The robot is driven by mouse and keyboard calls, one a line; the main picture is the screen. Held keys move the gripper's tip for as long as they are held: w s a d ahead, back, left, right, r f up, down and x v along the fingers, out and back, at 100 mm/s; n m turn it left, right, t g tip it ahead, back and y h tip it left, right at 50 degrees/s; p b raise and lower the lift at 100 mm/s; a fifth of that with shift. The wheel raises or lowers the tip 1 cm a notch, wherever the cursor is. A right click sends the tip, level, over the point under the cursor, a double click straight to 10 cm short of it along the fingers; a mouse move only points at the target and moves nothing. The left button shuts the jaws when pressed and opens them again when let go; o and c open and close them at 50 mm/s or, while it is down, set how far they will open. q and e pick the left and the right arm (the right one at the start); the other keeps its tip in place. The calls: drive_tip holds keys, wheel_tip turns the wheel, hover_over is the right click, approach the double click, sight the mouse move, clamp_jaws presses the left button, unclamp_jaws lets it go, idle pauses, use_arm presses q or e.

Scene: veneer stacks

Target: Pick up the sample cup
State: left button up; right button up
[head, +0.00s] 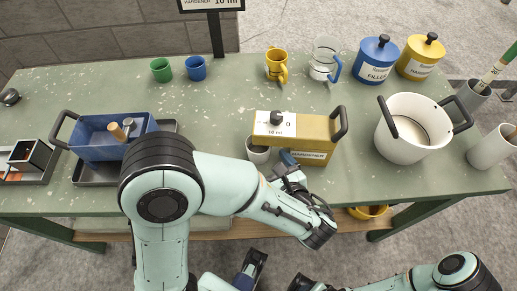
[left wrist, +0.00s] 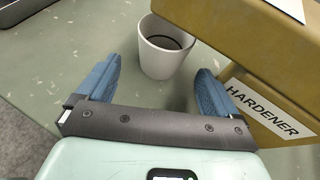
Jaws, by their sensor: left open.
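The white sample cup (head: 258,153) stands upright on the green table, under the front left side of the yellow hardener dispenser (head: 318,155). In the left wrist view the cup (left wrist: 165,52) looks empty, with a dark ring inside. My left gripper (left wrist: 160,68) is open, its blue fingers on either side of the view, with the cup just beyond and between their tips. No contact shows. In the head view the left gripper (head: 287,160) is partly hidden by its wrist, right of the cup. My right arm shows at the bottom right; its jaws are not clear.
The dispenser stands close beside the right finger. A blue box (head: 95,143) on a tray is at left. A large white pot (head: 403,148) stands right.

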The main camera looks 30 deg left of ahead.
sight(263, 156)
use_arm(q)
drive_tip(key=x, duration=0.6)
drive_tip(key=shift+w+a+r+b, duration=0.2)
drive_tip(key=shift+w+r+b, duration=0.05)
drive_tip(key=shift+b, duration=0.1)
drive_tip(key=shift+c, duration=0.2)
drive_tip(key=c, duration=1)
